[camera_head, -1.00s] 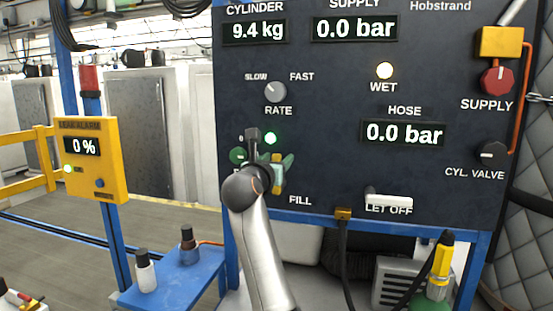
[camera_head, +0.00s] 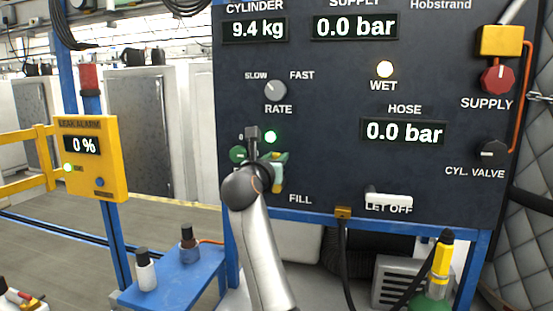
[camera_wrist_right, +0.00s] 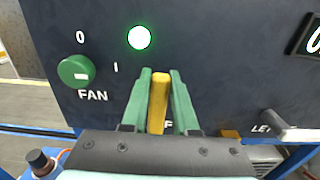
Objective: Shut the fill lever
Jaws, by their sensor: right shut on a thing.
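The fill lever is a yellow bar (camera_wrist_right: 158,102) on the dark panel, seen in the right wrist view between the two green fingers of my right gripper (camera_wrist_right: 163,80). The gripper is shut on it. In the head view my right gripper (camera_head: 277,170) is at the panel's lower left, above and left of the FILL label, and the hand and wrist hide most of the lever. My left gripper is in neither view.
The green FAN knob (camera_wrist_right: 75,70) sits close left of the gripper, with a lit green lamp (camera_head: 270,137) just above. The RATE knob (camera_head: 275,91) is higher up. The white LET OFF handle (camera_head: 389,200) is to the right. A blue shelf with bottles (camera_head: 180,276) stands lower left.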

